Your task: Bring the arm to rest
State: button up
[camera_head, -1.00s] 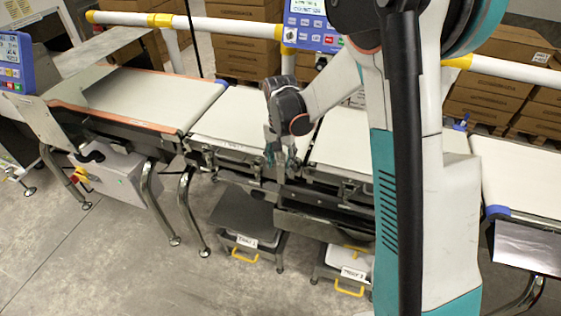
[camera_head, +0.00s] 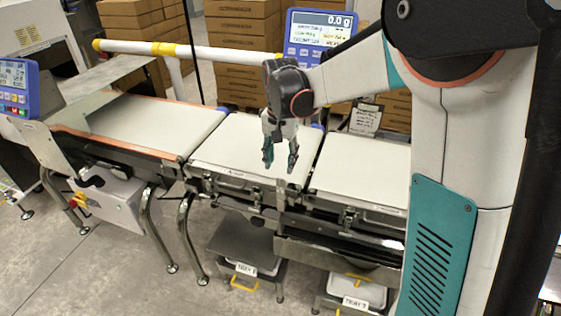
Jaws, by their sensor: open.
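My gripper (camera_head: 280,160) hangs from my raised arm over the middle belt section (camera_head: 238,140), fingers pointing down. Its fingers are spread apart and nothing shows between them. It appears to be above the belt surface, though the exact gap is hard to judge. My arm reaches in from the right and hides part of the right side of the line.
A left belt (camera_head: 150,122) and a right belt (camera_head: 362,170) flank the middle one, all bare where visible. A display reading 0.0 g (camera_head: 320,32) stands behind. A white-and-yellow rail (camera_head: 215,52) runs at the back, before stacked cartons (camera_head: 240,30). Labelled trays (camera_head: 245,268) sit below.

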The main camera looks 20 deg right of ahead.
jog(key=s+r+n+t, duration=0.3)
jog(key=s+r, duration=0.5)
jog(key=s, duration=0.4)
jog(key=s+n+t, duration=0.4)
jog(key=s, duration=0.7)
jog(key=shift+s+d+f, duration=0.3)
